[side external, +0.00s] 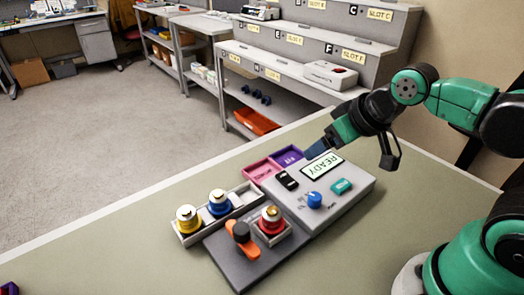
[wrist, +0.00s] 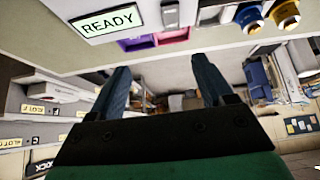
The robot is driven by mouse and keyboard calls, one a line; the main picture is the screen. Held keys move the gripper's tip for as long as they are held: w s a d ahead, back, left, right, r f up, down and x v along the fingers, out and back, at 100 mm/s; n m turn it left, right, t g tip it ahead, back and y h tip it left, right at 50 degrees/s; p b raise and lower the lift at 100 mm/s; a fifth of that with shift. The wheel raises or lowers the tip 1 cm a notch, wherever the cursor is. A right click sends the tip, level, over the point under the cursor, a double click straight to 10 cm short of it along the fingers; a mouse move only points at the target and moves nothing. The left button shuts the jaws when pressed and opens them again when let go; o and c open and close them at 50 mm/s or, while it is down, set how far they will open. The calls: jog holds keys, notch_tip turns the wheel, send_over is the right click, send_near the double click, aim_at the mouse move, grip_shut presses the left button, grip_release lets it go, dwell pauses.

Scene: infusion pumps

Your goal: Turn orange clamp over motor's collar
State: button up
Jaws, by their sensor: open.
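The orange clamp (side external: 242,252) lies on a dark grey plate at the front of the pump unit, with a dark round knob (side external: 241,231) on it. Beside it, to the right, a motor with a red collar and gold top (side external: 270,220) stands upright in a pale square socket. The clamp appears beside the collar, not over it. My gripper (side external: 317,149) is above the back edge of the unit, well away from the clamp. In the wrist view my gripper (wrist: 160,68) is open and empty. The clamp is out of that view.
The grey unit has a READY screen (side external: 322,166) and a blue dial (side external: 314,199). Yellow (side external: 188,220) and blue (side external: 219,204) motors stand in a rack at left. Pink (side external: 262,171) and purple (side external: 286,157) trays lie behind. The tabletop in front is mostly clear.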

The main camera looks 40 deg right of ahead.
jog(key=w+a+n+g+y, duration=0.1)
jog(key=w+a+g, duration=0.15)
jog(key=a, duration=0.55)
jog(key=n+g+h, duration=0.1)
jog(key=g, duration=0.4)
send_over(243, 228)
notch_tip(243, 228, down, 2)
jog(key=shift+f+t, duration=0.1)
jog(key=shift+t, duration=0.15)
jog(key=shift+a+f, duration=0.15)
jog(key=shift+f, duration=2.6)
grip_shut()
